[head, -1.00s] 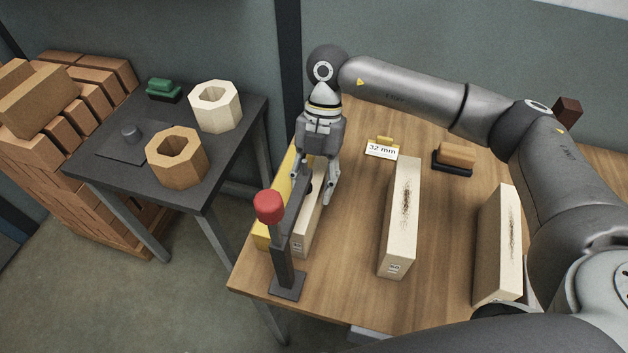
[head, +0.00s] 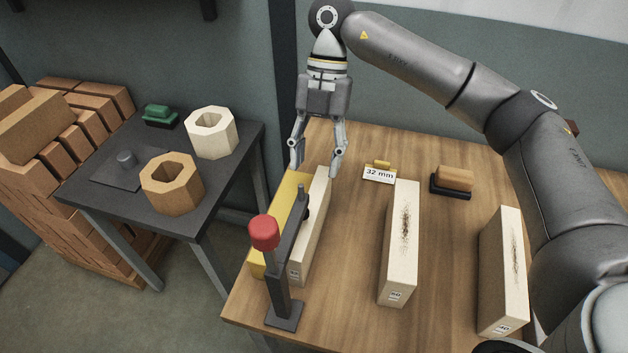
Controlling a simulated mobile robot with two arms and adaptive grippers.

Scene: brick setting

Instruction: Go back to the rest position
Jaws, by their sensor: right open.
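My right gripper (head: 318,172) is open and empty, with its fingers pointing down. In the picture it hangs just above the far end of a pale block (head: 313,232). That block stands alongside a yellow block (head: 264,258) at the left of the wooden table. My right arm reaches in from the right side. My left gripper is not in view.
Two more pale blocks with dark speckles, one mid-table (head: 402,240) and one at the right (head: 502,265), stand on the wooden table (head: 345,300). A "32 mm" card (head: 379,174) and a brown-topped brush (head: 454,180) lie behind. A dark side table (head: 125,200) holds two hollow hexagonal pieces.

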